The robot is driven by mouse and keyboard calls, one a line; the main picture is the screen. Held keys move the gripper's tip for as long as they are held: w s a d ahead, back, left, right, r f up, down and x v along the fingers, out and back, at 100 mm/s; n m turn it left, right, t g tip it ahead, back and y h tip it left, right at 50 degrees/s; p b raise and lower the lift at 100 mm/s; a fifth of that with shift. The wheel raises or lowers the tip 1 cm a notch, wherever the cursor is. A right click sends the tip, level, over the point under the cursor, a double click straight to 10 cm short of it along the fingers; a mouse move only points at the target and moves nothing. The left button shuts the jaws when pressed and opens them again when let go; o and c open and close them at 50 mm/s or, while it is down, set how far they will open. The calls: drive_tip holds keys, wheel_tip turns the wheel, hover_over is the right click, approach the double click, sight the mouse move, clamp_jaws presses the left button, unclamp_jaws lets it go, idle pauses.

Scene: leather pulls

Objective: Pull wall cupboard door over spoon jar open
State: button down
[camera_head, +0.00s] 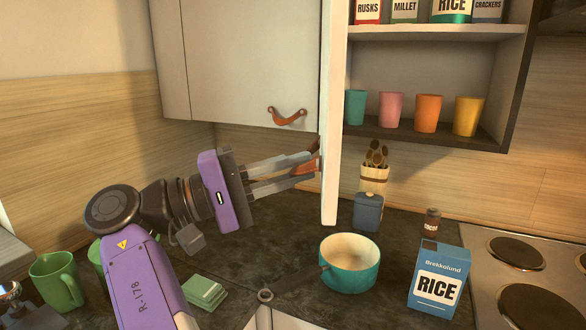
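The wall cupboard door (333,110) over the spoon jar stands swung out, seen nearly edge-on as a pale upright panel. The open shelves show to its right. The spoon jar (373,179), a pale holder with wooden spoons, stands on the counter behind and right of the door's lower end. My gripper (314,162) is at the left side of this door, with its two grey fingers around its orange-brown leather pull (304,168). The fingers partly hide the pull. A gap shows between them, and I cannot tell whether they pinch the leather.
A closed cupboard door (240,65) with a leather pull (287,117) is at left. Cups (428,113) line the lower shelf. Below are a blue container (367,212), teal pot (349,263), rice box (438,279), green mug (56,282), green cloth (204,292) and hob (530,262).

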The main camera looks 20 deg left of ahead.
drive_tip(key=c, duration=1.5)
unclamp_jaws()
drive_tip(key=shift+w, duration=0.15)
drive_tip(key=shift+o, duration=0.2)
drive_tip(key=b+v, duration=0.1)
drive_tip(key=v, duration=0.7)
